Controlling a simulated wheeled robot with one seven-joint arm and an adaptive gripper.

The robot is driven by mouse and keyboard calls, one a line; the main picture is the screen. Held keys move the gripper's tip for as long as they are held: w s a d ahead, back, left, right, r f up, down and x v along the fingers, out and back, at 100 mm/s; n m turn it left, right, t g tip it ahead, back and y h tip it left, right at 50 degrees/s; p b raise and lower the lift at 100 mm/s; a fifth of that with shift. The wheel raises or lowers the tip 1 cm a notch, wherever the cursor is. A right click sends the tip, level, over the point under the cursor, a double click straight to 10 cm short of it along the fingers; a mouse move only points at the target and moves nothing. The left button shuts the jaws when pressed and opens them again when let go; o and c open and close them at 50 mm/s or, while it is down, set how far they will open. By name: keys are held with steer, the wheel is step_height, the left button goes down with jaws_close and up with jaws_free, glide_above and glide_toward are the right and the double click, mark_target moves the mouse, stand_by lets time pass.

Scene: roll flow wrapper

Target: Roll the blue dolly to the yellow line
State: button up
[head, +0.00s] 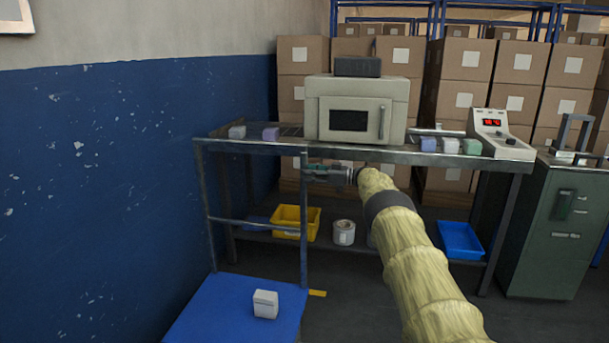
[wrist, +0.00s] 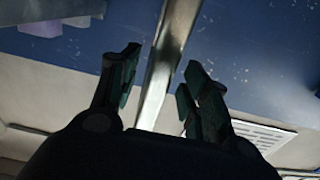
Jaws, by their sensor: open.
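The blue dolly (head: 215,310) stands at the lower left, with a small white box (head: 265,303) on its deck. A grey metal upright (head: 304,235), apparently part of its handle frame, rises at its right side. A short piece of yellow line (head: 317,293) shows on the floor just right of the dolly; the rest is hidden. My gripper (head: 315,173) is open beside the upper part of that upright. In the wrist view, a metal bar (wrist: 170,50) runs between the open fingers (wrist: 160,65). I cannot tell whether they touch it.
A metal table (head: 420,158) with a cream machine (head: 355,110) and small packs stands behind the dolly. A yellow bin (head: 296,222) and a blue tray (head: 461,240) sit on its lower shelf. A blue wall (head: 130,180) is at left, a green cabinet (head: 553,240) at right.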

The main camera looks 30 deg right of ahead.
steer(key=v, duration=1)
steer(key=shift+s+d+f, duration=0.1)
